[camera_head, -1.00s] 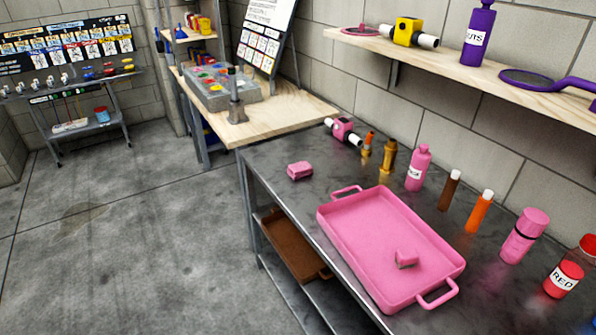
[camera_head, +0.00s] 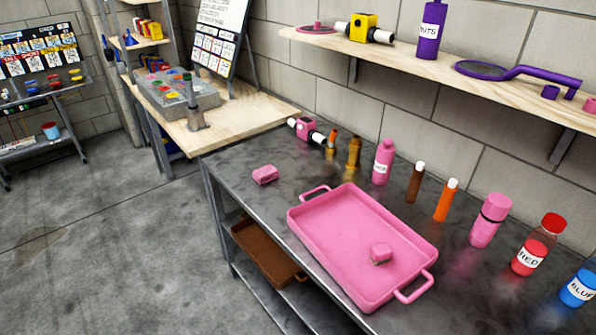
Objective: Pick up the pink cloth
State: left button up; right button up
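A small folded pink cloth-like block (camera_head: 265,174) lies on the dark metal table (camera_head: 240,155), left of the pink tray. A second small pink block (camera_head: 381,253) with a greyish underside sits inside the pink tray (camera_head: 335,225). I cannot tell for sure which of the two is the pink cloth. Neither gripper is in view.
Pink, brown, orange, red and blue bottles, including a red-labelled bottle (camera_head: 538,244), line the table's wall side. A pink-and-white device (camera_head: 306,130) stands at the far end. A wooden shelf (camera_head: 400,60) overhangs the back. Open floor (camera_head: 110,250) lies left.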

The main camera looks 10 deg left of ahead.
aim_at(263, 175)
jog(key=i+j+z, duration=0.25)
jog(key=j, duration=0.3)
jog(key=j+z, duration=0.25)
jog(key=j, duration=0.3)
jog(key=j+z, duration=0.25)
jog(key=j, duration=0.35)
jog(key=i, duration=0.05)
